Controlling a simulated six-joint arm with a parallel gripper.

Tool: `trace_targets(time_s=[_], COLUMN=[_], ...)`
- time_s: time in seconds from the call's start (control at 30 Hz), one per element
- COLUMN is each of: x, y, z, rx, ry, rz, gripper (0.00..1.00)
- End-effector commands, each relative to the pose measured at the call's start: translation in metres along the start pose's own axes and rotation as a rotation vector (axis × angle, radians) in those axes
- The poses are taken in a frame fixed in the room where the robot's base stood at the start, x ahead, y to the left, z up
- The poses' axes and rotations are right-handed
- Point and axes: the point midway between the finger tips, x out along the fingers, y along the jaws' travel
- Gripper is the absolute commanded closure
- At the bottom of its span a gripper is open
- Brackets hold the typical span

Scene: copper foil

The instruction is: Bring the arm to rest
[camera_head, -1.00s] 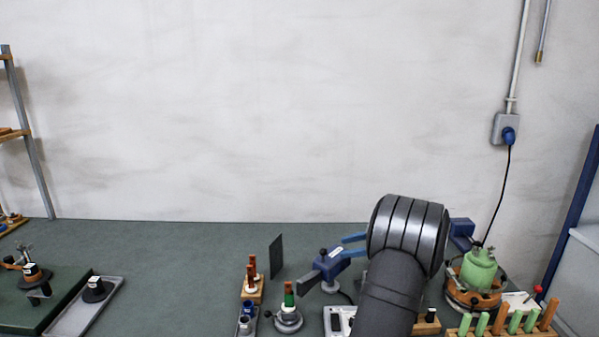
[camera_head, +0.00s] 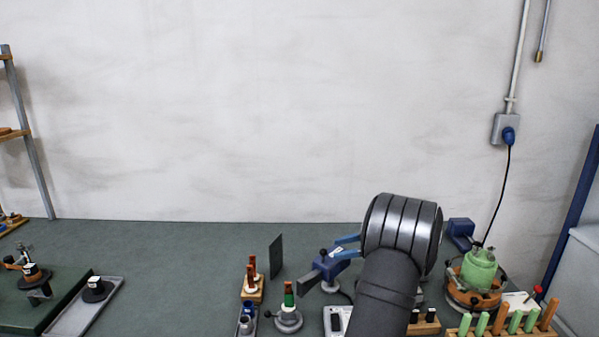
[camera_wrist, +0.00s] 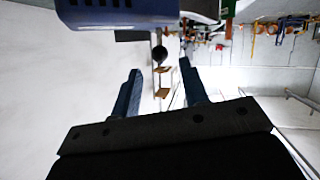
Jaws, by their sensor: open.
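My gripper shows in the wrist view (camera_wrist: 160,68), its two blue fingers apart with nothing between them.
A green vessel (camera_head: 479,268) in a ring stand and a rack of green and copper rods (camera_head: 500,333) stand right of my arm. A dark upright plate (camera_head: 276,257) and a wooden block with pegs (camera_head: 252,290) stand left. The bench (camera_head: 170,255) is clear at back left.

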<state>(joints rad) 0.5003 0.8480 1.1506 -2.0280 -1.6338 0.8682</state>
Motion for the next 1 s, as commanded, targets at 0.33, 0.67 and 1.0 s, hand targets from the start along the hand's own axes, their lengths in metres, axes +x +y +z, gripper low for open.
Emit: trace_targets(time_s=[0.33, 0.67, 1.0], x=[0.067, 0.073, 0.08], y=[-0.001, 0.007, 0.016], z=[-0.001, -0.003, -0.003], rx=[0.006, 0.1, 0.193], ry=[-0.004, -0.052, -0.1], rz=[0.012, 0.239, 0.462], gripper=[0.59, 0.59, 0.59])
